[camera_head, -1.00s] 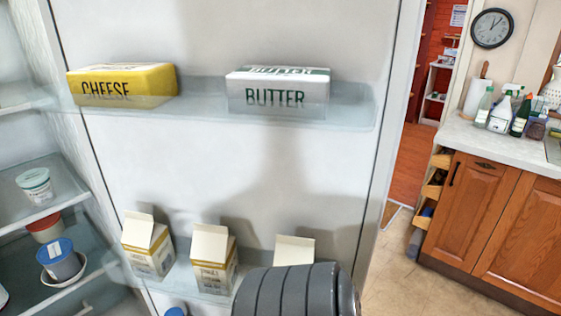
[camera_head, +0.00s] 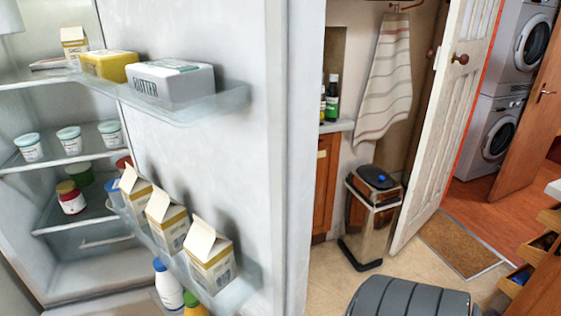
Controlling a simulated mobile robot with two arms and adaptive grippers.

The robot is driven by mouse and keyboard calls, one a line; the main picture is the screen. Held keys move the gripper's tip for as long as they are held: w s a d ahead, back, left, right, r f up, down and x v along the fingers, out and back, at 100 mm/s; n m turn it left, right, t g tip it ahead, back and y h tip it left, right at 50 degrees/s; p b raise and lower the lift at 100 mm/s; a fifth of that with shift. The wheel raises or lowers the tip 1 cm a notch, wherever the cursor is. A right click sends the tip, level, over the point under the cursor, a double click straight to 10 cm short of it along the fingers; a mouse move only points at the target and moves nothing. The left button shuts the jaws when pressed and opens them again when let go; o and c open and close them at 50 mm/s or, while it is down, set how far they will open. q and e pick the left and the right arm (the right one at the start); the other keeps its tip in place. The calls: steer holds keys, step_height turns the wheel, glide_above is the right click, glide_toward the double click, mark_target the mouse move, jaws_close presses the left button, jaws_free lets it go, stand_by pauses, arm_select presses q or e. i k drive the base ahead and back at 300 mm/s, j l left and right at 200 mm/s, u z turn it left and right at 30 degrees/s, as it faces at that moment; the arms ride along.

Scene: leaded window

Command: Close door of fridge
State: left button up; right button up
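The fridge door (camera_head: 220,45) stands open in the middle left of the head view, its inner side turned towards me. On its upper shelf (camera_head: 190,112) are a yellow box (camera_head: 108,65) and a white butter box (camera_head: 170,79). Several cartons stand on its lower shelf, one of them nearest me (camera_head: 209,262), with bottles (camera_head: 168,285) below. The fridge interior (camera_head: 70,105) shows at the left, with tubs on its shelves. The door's outer face and handle are hidden. A grey ribbed part of mine shows at the bottom right. Neither gripper is in view.
A bin (camera_head: 370,215) stands beyond the fridge door, near an open white door (camera_head: 445,120). A brown mat (camera_head: 460,243) lies in the doorway. Open drawers (camera_head: 535,260) jut out at the right edge. Tiled floor (camera_head: 330,275) lies clear between.

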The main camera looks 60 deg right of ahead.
mark_target(243, 160)
steer(key=k+l, duration=0.1)
steer(key=l, duration=0.3)
steer(key=k+l+u, duration=0.1)
steer(key=l, duration=0.3)
steer(key=k+l+u, duration=0.1)
steer(key=l, duration=0.3)
steer(key=k+l, duration=0.1)
steer(key=l, duration=0.3)
steer(key=i+l, duration=0.1)
steer(key=l, duration=0.25)
steer(key=l+u, duration=0.1)
steer(key=l, duration=0.25)
steer(key=i, duration=0.05)
